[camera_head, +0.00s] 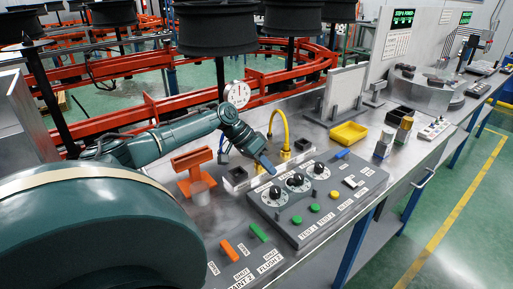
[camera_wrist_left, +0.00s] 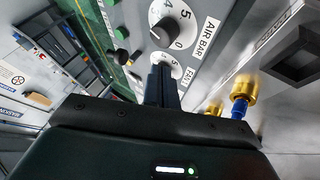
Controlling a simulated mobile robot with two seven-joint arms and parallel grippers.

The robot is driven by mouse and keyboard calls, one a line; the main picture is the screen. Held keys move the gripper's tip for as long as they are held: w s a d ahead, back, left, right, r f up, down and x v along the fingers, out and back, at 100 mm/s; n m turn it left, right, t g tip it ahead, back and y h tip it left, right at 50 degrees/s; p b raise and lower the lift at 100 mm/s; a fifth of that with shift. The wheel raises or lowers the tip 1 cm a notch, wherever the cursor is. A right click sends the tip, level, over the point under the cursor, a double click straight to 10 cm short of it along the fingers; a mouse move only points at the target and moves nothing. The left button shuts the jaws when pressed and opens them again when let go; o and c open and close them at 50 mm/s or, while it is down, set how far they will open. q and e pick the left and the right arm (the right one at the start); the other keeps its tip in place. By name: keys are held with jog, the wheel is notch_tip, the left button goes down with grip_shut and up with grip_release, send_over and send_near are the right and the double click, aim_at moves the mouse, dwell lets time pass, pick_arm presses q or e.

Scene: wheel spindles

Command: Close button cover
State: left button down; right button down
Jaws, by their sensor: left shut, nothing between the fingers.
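The grey control panel (camera_head: 325,222) lies on the bench, with dials (camera_head: 295,181), green buttons (camera_head: 314,208) and a small blue part (camera_head: 342,154) at its far edge. I cannot tell which part is the button cover. My left gripper (camera_head: 266,165) is shut and empty above the panel's far left corner, beside the dials. In the left wrist view its closed fingers (camera_wrist_left: 162,86) point at the dial area, and a large dial (camera_wrist_left: 172,24) lies just beyond them. Whether the fingertips touch the panel cannot be told. My right gripper is not in view.
A yellow tray (camera_head: 348,134) stands behind the panel. A yellow hose (camera_head: 280,125) with brass fittings rises near my left gripper. An orange stand (camera_head: 194,172) is left of it. Green and orange switches (camera_head: 228,250) sit at the front left.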

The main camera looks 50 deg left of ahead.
aim_at(296, 191)
pick_arm(q)
jog(key=d+p, duration=0.1)
jog(key=d, duration=0.2)
jog(key=shift+d+r, duration=0.15)
jog(key=shift+d, duration=0.45)
jog(key=shift+a, duration=0.1)
